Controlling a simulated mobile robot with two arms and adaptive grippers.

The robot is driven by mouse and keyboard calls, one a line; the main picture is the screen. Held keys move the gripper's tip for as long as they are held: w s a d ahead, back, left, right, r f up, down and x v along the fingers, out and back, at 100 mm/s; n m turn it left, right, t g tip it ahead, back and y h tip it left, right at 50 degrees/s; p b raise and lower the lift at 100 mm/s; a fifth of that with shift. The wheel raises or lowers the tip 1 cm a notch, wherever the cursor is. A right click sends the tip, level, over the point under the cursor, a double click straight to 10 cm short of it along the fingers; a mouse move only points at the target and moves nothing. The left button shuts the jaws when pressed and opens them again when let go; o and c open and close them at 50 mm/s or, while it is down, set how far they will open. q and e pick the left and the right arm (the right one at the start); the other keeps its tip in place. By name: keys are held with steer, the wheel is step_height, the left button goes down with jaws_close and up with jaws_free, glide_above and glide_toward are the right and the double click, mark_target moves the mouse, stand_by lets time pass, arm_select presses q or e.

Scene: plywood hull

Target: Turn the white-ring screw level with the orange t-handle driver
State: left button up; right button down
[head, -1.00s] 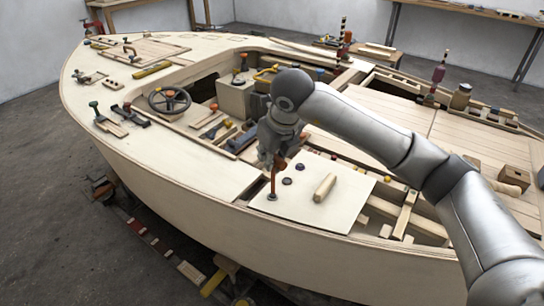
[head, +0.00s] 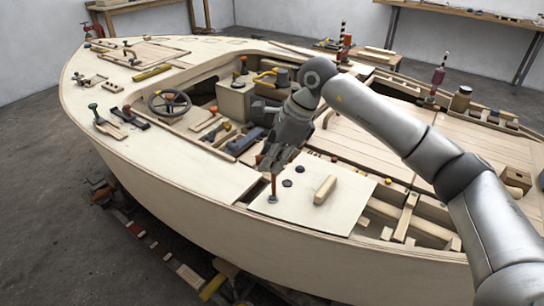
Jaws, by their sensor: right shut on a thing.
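My right gripper (head: 273,168) is above the front part of the pale plywood panel (head: 318,215), fingers pointing down. It is shut on the orange t-handle driver (head: 274,184), which stands roughly upright. The driver's lower end meets a small dark round fitting (head: 272,199) near the panel's left front edge. The fitting is too small to tell a white ring or its slot angle. Two more dark round screw heads (head: 287,183) and (head: 299,169) lie in a row behind it. The driver's handle is mostly hidden by the gripper. My left gripper is not in view.
A wooden block (head: 325,190) lies on the panel right of the driver. A steering wheel (head: 169,103) and several tools lie on the deck to the left. Open hull framing (head: 405,215) is right of the panel. A brown jar (head: 461,98) stands farther back.

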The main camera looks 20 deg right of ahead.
steer(key=n+g, duration=0.2)
steer(key=n, duration=0.3)
steer(key=shift+s+p, duration=0.1)
steer(key=shift+p, duration=0.2)
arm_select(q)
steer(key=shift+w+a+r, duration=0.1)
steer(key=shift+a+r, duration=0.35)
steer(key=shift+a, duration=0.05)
arm_select(e)
steer(key=n, duration=0.2)
steer(key=n+g, duration=0.1)
steer(key=n, duration=0.1)
steer(key=shift+s+g, duration=0.1)
steer(key=shift+g, duration=0.2)
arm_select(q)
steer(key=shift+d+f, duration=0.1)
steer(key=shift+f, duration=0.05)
arm_select(e)
steer(key=shift+f, duration=0.15)
